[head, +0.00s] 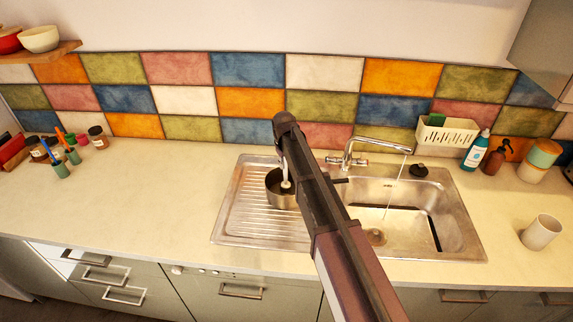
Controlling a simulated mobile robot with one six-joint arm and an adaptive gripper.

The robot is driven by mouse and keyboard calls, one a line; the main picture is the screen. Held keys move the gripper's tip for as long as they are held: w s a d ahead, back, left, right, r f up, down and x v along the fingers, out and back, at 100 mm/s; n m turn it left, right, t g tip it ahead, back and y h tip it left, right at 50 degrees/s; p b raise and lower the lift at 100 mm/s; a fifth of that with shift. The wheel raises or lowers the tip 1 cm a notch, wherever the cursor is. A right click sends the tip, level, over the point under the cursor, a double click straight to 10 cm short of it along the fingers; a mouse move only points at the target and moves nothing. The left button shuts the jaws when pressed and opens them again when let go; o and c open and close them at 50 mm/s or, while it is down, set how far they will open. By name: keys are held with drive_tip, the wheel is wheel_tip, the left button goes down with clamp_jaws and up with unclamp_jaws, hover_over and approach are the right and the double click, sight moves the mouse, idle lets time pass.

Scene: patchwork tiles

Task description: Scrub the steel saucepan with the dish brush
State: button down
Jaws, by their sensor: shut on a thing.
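The steel saucepan (276,201) stands on the ridged drainboard left of the sink basin, partly hidden by my arm. The dish brush (287,184) is upright, with its pale lower end inside the saucepan's opening. Whether its bristles touch the bottom cannot be told. My gripper (284,156) is above the saucepan, shut on the brush's thin handle. My arm hides much of the gripper and the pan's right side.
The tap (372,144) runs a thin stream into the sink basin (436,190), right of the pan. A white caddy (446,133), a blue bottle (475,152) and a beige cup (541,232) stand to the right. Jars (98,138) stand at left. The left counter is mostly clear.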

idle(0.4)
drive_tip(key=shift+s+d+r, duration=0.1)
drive_tip(key=shift+s+d, duration=0.15)
drive_tip(key=shift+s, duration=0.35)
drive_tip(key=shift+s+d, duration=0.2)
drive_tip(key=shift+s, duration=0.35)
drive_tip(key=shift+s+d, duration=0.35)
drive_tip(key=shift+s, duration=0.2)
drive_tip(key=shift+s+d, duration=0.3)
drive_tip(key=shift+s, duration=0.25)
drive_tip(key=shift+w+a, duration=0.1)
drive_tip(key=shift+w, duration=0.05)
drive_tip(key=shift+w+a, duration=0.2)
drive_tip(key=shift+a, duration=0.1)
